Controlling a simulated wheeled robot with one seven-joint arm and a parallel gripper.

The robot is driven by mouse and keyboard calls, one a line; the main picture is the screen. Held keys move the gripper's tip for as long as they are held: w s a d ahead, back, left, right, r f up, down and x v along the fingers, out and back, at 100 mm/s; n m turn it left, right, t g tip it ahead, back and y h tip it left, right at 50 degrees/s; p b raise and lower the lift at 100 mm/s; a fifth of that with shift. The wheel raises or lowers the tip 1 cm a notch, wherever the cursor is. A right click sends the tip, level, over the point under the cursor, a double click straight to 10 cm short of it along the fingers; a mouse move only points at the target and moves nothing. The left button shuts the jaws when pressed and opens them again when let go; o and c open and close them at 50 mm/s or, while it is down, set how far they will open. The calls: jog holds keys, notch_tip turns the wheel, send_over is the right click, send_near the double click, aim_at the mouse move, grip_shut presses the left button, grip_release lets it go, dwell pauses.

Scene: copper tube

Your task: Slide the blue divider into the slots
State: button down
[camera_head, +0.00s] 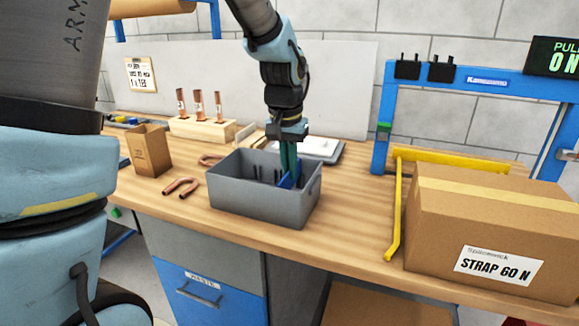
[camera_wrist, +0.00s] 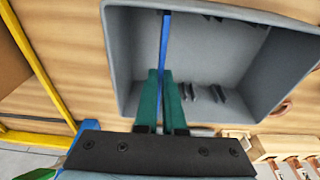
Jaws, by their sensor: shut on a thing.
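The grey bin (camera_head: 262,206) stands on the wooden bench, and its inside fills much of the wrist view (camera_wrist: 118,62). My gripper (camera_head: 289,172) points down into the bin's right part. Its green fingers (camera_wrist: 162,98) are shut on the blue divider (camera_wrist: 166,38), a thin panel seen nearly edge-on. The divider also shows low between the bin walls in the head view (camera_head: 285,183). It runs across the bin toward the far wall in the wrist view. Dark slot ribs (camera_wrist: 218,93) line the walls to its right. Whether its edges sit in slots is hidden.
Bent copper tubes (camera_head: 182,187) lie left of the bin. A cardboard box (camera_head: 149,150) and a wooden block with copper tubes (camera_head: 203,128) stand behind. A grey tray (camera_head: 318,147) lies behind the bin. A yellow bar (camera_head: 396,210) and large carton (camera_head: 490,225) are to the right.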

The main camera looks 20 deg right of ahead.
aim_at(289, 183)
jog(key=shift+f+b, duration=1.35)
jog(key=shift+f, duration=0.9)
jog(key=c, duration=0.9)
grip_release()
jog(key=shift+c, duration=0.2)
jog(key=shift+r, duration=0.1)
jog(key=r, duration=0.3)
jog(key=r+b, duration=0.1)
jog(key=r, duration=0.3)
jog(key=s+a+r, duration=0.1)
jog(key=r, duration=0.2)
jog(key=shift+r, duration=0.2)
jog(key=shift+s, duration=0.1)
jog(key=shift+s, duration=0.1)
